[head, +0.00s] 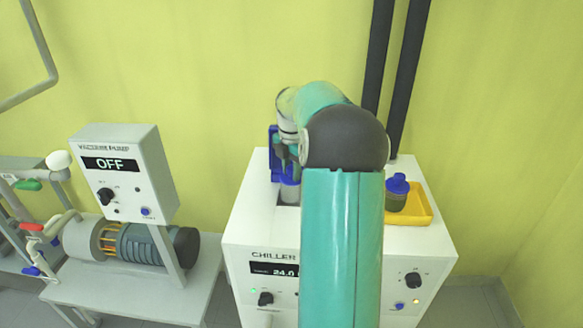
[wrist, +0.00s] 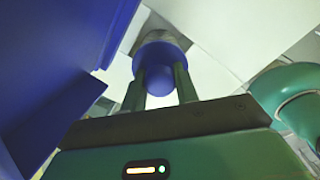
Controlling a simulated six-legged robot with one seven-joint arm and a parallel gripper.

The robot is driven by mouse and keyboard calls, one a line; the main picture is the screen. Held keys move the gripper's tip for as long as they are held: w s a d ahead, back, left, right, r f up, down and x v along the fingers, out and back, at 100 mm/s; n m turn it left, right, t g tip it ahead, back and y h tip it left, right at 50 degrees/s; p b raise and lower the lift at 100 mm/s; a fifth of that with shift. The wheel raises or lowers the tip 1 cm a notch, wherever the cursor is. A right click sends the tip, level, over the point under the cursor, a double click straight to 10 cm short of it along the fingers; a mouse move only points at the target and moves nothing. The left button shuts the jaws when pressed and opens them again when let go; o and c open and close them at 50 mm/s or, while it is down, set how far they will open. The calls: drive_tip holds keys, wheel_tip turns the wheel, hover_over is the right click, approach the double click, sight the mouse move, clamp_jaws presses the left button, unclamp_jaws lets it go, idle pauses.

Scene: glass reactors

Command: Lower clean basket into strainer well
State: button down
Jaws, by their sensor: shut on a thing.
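The clean basket (head: 290,190) is a pale cylinder with a blue top, at the left part of the white chiller top. My gripper (head: 284,158) is above it, partly covered by my arm. In the wrist view, my gripper (wrist: 162,88) is shut on the blue knob of the basket (wrist: 160,58), one finger on each side. The basket's pale body runs away beyond the knob. A grey patch by the basket may be the strainer well; its rim and the basket's depth in it are hidden.
An upright blue part (head: 273,150) stands close left of the gripper and fills the left of the wrist view (wrist: 60,45). A yellow tray (head: 426,212) at the right holds a dark basket (head: 396,197) with a blue knob. Dark pipes (head: 378,60) rise behind the chiller (head: 245,235).

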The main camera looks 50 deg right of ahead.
sight(291, 191)
drive_tip(key=shift+f, duration=0.4)
drive_tip(key=shift+f, duration=0.35)
drive_tip(key=shift+f, duration=1.5)
drive_tip(key=shift+f, duration=0.7)
drive_tip(key=shift+f, duration=0.8)
drive_tip(key=shift+f, duration=0.35)
